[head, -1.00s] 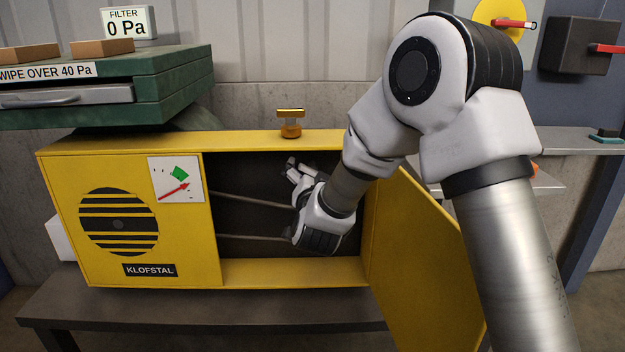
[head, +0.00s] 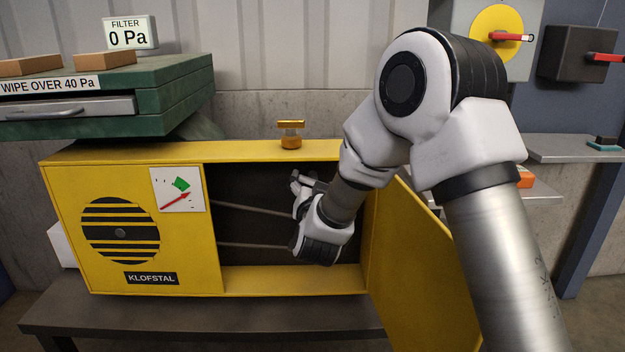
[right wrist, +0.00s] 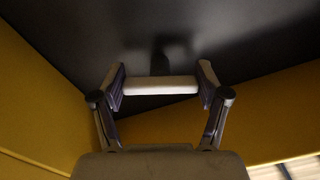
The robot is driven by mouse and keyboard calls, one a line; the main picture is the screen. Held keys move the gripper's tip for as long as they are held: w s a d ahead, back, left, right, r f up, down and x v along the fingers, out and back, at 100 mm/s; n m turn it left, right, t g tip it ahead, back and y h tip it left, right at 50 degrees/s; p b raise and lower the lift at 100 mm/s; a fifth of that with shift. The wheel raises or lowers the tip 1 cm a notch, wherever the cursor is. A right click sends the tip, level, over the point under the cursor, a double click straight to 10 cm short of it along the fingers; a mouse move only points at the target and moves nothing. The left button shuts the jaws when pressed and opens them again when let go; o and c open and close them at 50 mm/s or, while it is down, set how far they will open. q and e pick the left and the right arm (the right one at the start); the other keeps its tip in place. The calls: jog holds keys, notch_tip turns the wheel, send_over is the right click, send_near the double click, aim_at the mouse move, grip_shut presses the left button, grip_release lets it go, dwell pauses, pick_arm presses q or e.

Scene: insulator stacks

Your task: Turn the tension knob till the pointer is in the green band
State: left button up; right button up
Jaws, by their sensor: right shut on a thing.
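A yellow housing (head: 125,165) marked KLOFSTAL stands on a dark bench, its door hanging open at the right. A white dial (head: 162,185) on its front has a green band (head: 181,183) and a red pointer (head: 175,201). The pointer tip lies just below and right of the band, outside it. My right gripper (head: 303,184) is inside the opening. In the right wrist view (right wrist: 160,88) its fingers are shut on the ends of a pale knob bar (right wrist: 158,85), before a dark wall. A brass T-shaped knob (head: 291,132) stands upright on the housing top. My left gripper is not in view.
Two thin cords (head: 250,207) run across the dark interior beside my gripper. The open yellow door (head: 425,275) is close to my right arm. A green filter unit (head: 165,95) with a 0 Pa display (head: 130,32) is behind left. Shelves (head: 570,150) are at right.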

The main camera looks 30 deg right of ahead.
jog(key=n+p, duration=0.3)
jog(key=shift+r, duration=0.3)
jog(key=shift+d+f+n+p, duration=0.1)
jog(key=shift+n+p, duration=0.9)
jog(key=shift+p, duration=0.2)
jog(key=shift+f+n+p, duration=0.1)
jog(key=shift+n+p, duration=0.45)
jog(key=shift+n, duration=0.15)
jog(key=o, duration=1.2)
jog(key=shift+f, duration=0.1)
jog(key=shift+c, duration=0.2)
